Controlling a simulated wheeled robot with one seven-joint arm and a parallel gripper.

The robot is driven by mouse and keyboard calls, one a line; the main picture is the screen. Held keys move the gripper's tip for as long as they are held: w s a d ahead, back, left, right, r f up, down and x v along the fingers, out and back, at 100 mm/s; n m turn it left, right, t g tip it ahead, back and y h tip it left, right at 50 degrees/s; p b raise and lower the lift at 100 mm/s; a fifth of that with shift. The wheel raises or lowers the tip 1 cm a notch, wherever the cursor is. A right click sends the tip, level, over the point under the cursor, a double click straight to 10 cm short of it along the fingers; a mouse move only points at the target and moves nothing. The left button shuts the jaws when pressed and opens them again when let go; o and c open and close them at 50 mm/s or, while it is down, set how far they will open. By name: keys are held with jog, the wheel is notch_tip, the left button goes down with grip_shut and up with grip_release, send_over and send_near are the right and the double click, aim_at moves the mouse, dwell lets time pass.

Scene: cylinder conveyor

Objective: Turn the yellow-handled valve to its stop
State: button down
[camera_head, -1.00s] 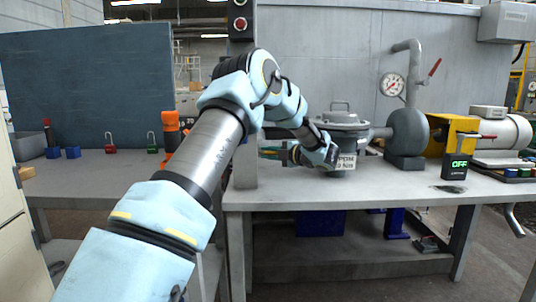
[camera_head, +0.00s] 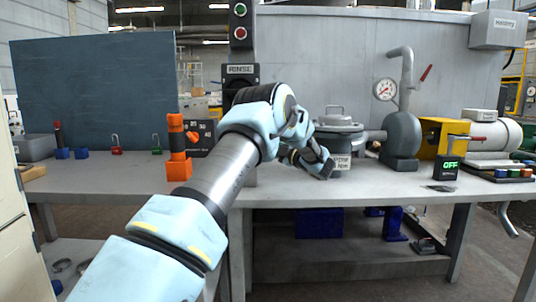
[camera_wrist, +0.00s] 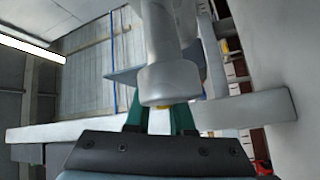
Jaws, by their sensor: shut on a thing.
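In the wrist view, the teal fingers of my gripper (camera_wrist: 159,112) lie close behind a grey cylindrical body (camera_wrist: 168,82). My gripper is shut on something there. In the head view, my wrist is bent beside the grey flanged vessel (camera_head: 338,138), above the bench. My own arm hides the fingertips and whatever they hold, so the valve cannot be made out there.
The bench (camera_head: 400,188) holds a pressure gauge (camera_head: 385,91), a red-lever pipe (camera_head: 407,75), a yellow housing (camera_head: 434,140) and a display reading OFF (camera_head: 447,170). A RINSE post (camera_head: 240,72) stands behind my arm. An orange post (camera_head: 177,150) and padlocks are at left.

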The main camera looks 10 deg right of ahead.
jog(key=s+d+r+m+t+h+b, duration=0.1)
jog(key=d+r+m+t+h+b, duration=0.4)
jog(key=m+t, duration=0.4)
jog(key=shift+d+m+b, duration=0.2)
jog(key=shift+m+b, duration=0.15)
jog(key=shift+m, duration=1.95)
jog(key=shift+h, duration=0.3)
jog(key=c, duration=0.8)
grip_release()
notch_tip(320, 180, up, 10)
